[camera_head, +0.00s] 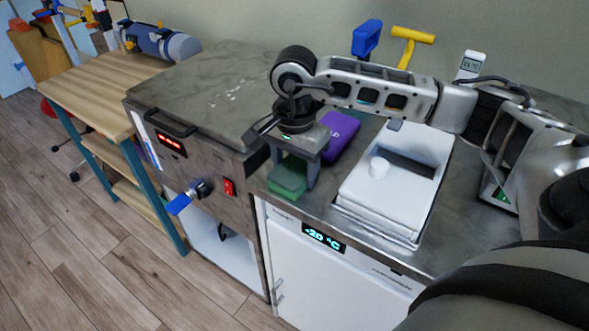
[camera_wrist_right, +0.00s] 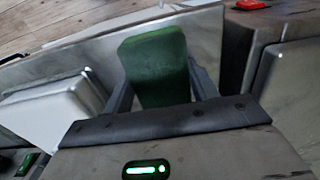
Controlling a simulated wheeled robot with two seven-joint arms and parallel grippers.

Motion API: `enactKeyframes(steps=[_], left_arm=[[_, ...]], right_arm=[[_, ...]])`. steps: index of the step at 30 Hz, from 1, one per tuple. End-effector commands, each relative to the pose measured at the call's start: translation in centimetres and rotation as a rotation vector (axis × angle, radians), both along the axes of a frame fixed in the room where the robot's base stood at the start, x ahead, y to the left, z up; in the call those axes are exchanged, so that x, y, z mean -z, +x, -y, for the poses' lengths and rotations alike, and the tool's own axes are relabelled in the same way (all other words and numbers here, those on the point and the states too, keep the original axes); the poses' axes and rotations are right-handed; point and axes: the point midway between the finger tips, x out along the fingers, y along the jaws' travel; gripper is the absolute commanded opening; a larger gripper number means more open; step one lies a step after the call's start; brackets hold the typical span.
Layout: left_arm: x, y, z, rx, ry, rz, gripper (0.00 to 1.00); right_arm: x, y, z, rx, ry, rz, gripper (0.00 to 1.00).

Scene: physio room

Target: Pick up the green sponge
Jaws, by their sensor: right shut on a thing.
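The green sponge (camera_head: 288,176) is at the front edge of the dark grey counter, left of the white container. My right gripper (camera_head: 299,172) points down and is shut on the sponge. In the right wrist view the sponge (camera_wrist_right: 156,65) sits between the two fingers (camera_wrist_right: 160,90). I cannot tell whether the sponge touches the counter or is held just above it. My left gripper is not in view.
A purple box (camera_head: 341,134) lies behind the gripper. A white lidded container (camera_head: 362,187) stands to the right. A metal unit (camera_head: 200,97) with a red display rises on the left. A white freezer (camera_head: 316,262) is below the counter.

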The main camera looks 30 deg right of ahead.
Motion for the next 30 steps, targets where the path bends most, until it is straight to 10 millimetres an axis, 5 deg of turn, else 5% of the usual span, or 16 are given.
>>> enactKeyframes(steps=[11, 19, 30], left_arm=[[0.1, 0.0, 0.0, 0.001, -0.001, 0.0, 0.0], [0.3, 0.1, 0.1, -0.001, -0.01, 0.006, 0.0], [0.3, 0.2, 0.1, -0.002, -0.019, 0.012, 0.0]], right_arm=[[-3.5, 0.0, -0.1, -0.002, 0.001, 0.005, 0.34], [-9.3, -3.8, -3.6, -0.008, 0.001, 0.009, 0.34], [-12.5, -9.5, -8.5, -0.005, -0.001, 0.004, 0.34]])
